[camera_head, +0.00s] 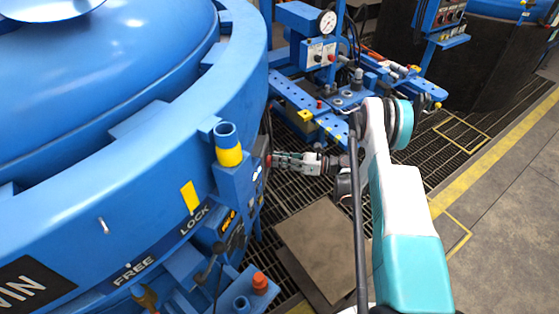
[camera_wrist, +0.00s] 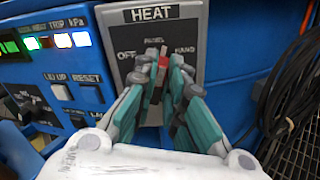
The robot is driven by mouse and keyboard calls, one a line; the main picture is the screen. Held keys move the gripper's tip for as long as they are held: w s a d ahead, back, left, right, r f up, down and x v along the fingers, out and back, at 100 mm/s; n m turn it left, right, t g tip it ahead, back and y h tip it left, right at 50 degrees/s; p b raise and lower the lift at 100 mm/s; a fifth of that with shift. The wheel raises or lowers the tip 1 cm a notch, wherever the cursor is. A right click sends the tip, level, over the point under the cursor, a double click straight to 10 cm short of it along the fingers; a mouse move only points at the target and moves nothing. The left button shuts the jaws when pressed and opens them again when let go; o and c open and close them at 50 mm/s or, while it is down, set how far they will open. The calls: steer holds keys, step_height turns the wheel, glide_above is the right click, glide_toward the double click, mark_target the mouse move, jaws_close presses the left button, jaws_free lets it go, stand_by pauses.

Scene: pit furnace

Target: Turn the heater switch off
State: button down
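The heater switch (camera_wrist: 162,62) is a small knob with a red part, on a grey plate marked HEAT (camera_wrist: 151,16), seen in the wrist view. The words OFF and HAND show left and right of the knob; the label above it is too small to read surely. My gripper (camera_wrist: 164,68) has its two teal-and-grey fingers on either side of the knob, with the tips close in on it and no clear gap. The fingers hide the lower part of the knob. In the head view my gripper (camera_head: 272,160) reaches the side of the blue control box (camera_head: 232,182) by the furnace.
Left of the switch are lit indicators (camera_wrist: 60,41) and push buttons marked RESET (camera_wrist: 87,78) and others. Black cables (camera_wrist: 290,100) hang at the right. The large blue furnace (camera_head: 130,140) fills the left; a gauge stand (camera_head: 318,50) stands behind my arm. Floor at right is clear.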

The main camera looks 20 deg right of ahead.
steer(key=shift+n, duration=0.4)
steer(key=n, duration=0.7)
steer(key=s+n, duration=0.1)
steer(key=n, duration=0.3)
steer(key=shift+a+f, duration=0.15)
steer(key=shift+a, duration=0.05)
steer(key=shift+n, duration=0.3)
stand_by(0.4)
steer(key=c, duration=1.7)
jaws_free()
steer(key=shift+o, duration=0.2)
steer(key=shift+s+d, duration=0.1)
steer(key=v, duration=1.1)
steer(key=shift+s+d, duration=0.2)
steer(key=shift+d, duration=0.1)
